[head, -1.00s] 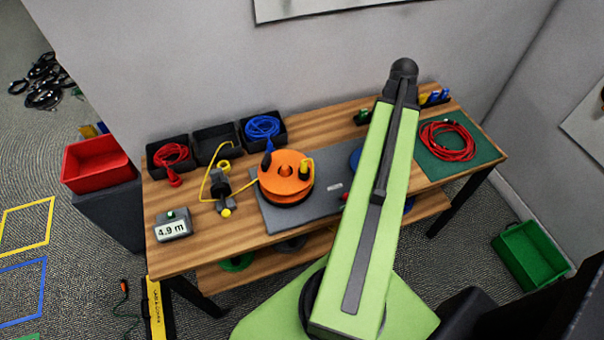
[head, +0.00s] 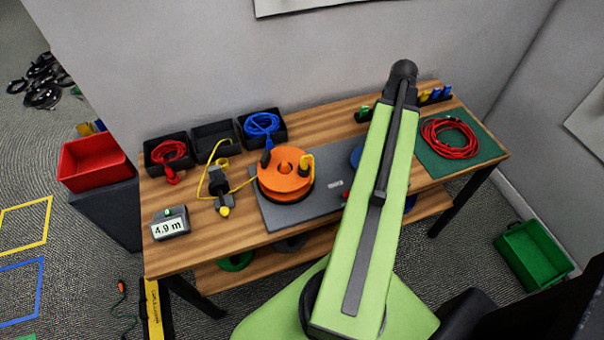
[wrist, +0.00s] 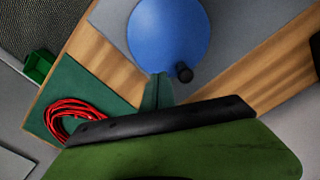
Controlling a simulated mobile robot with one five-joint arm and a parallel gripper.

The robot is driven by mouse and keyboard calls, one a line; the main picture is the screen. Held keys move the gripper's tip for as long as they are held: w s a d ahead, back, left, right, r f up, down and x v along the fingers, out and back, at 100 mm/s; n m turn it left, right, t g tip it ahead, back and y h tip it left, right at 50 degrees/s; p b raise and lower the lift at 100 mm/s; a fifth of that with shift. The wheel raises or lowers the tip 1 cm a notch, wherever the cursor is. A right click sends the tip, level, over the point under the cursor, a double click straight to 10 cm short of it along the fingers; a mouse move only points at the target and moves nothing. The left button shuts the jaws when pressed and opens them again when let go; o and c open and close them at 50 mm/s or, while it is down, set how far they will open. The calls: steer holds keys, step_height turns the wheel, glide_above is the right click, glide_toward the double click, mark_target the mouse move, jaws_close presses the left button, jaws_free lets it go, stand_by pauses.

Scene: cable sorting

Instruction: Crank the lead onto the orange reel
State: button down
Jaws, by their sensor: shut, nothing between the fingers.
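The orange reel (head: 285,183) sits on a grey plate (head: 274,217) on the bench. A dark upright knob (head: 266,158) stands at its left edge and a yellow plug (head: 306,165) at its right. A yellow lead (head: 241,186) runs left from the reel to a dark guide device (head: 217,184) with yellow knobs. In the wrist view, my gripper (wrist: 158,90) is shut and empty, seen against the lower edge of a blue disc (wrist: 168,32) with a black knob (wrist: 184,73). I cannot tell whether they touch. My arm hides the gripper in the head view.
A display reading 4.9 m (head: 168,225) stands front left. Black bins (head: 214,139) line the back, two holding red and blue cables. A red coil (head: 448,139) lies on a green mat (head: 487,152) at right. A red bin (head: 92,165) stands left, a green bin (head: 533,254) on the floor right.

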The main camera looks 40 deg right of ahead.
steer(key=shift+f+b, duration=1.6)
steer(key=shift+f, duration=0.25)
steer(key=shift+r, duration=0.1)
